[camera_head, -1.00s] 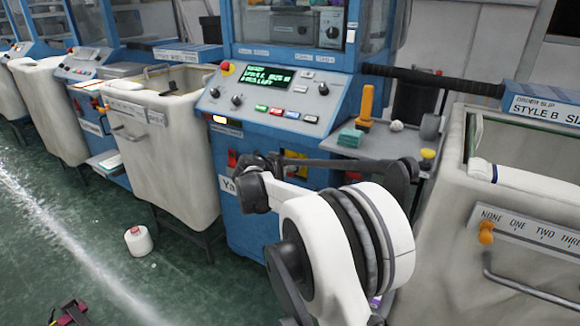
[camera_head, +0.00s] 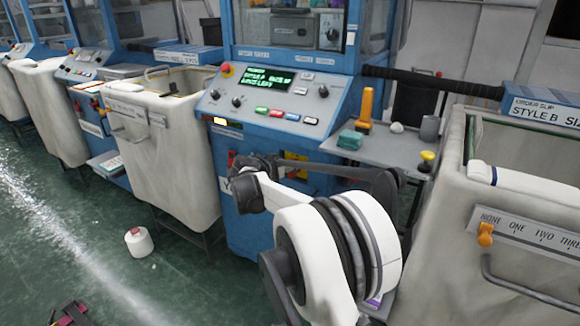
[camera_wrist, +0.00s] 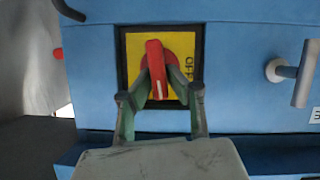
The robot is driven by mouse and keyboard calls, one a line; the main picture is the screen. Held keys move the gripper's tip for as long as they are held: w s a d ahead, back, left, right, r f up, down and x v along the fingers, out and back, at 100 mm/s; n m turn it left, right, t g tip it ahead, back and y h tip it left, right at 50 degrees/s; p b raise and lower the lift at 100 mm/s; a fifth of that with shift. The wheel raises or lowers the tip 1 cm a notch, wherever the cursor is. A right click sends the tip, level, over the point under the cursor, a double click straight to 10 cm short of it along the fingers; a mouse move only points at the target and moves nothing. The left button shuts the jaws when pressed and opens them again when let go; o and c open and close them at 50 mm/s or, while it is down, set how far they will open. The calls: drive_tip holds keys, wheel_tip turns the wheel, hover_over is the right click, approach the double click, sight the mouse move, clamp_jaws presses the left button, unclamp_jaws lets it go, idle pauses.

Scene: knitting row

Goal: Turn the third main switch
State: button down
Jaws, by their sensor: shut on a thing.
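A red rotary main switch (camera_wrist: 156,70) on a yellow plate (camera_wrist: 133,48) in a black frame shows in the wrist view, set in a blue panel. "OFF" is printed at the plate's right side, turned sideways. The red handle stands nearly upright in that picture. My gripper (camera_wrist: 160,92) is shut on the handle, with a finger on each side of it. In the head view the yellow plate (camera_head: 297,157) shows in part on the front of the blue machine; my arm hides the handle and my fingertips there.
A grey T-shaped handle (camera_wrist: 300,73) sticks out to the right of the switch. A white fabric bin (camera_head: 160,150) stands left of the machine and another bin (camera_head: 450,230) right. A white yarn cone (camera_head: 139,242) stands on the floor.

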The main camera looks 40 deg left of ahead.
drive_tip(key=shift+a+n+h, duration=0.3)
drive_tip(key=shift+n+h, duration=0.4)
drive_tip(key=shift+n, duration=0.5)
drive_tip(key=shift+s+a+f+n+t+h+b, duration=0.15)
drive_tip(key=shift+f+n+t+h+b, duration=0.3)
drive_tip(key=shift+n, duration=1.2)
drive_tip(key=shift+w+a+f+n+t+h+b, duration=0.1)
drive_tip(key=shift+n+t+h+b, duration=0.6)
drive_tip(key=shift+n, duration=0.9)
drive_tip(key=shift+s+a+f+n+t+h+b, duration=0.25)
drive_tip(key=shift+n+t+h, duration=0.55)
drive_tip(key=shift+n, duration=0.85)
drive_tip(key=shift+w+d, duration=0.1)
drive_tip(key=shift+w, duration=0.1)
drive_tip(key=c, duration=1.7)
unclamp_jaws()
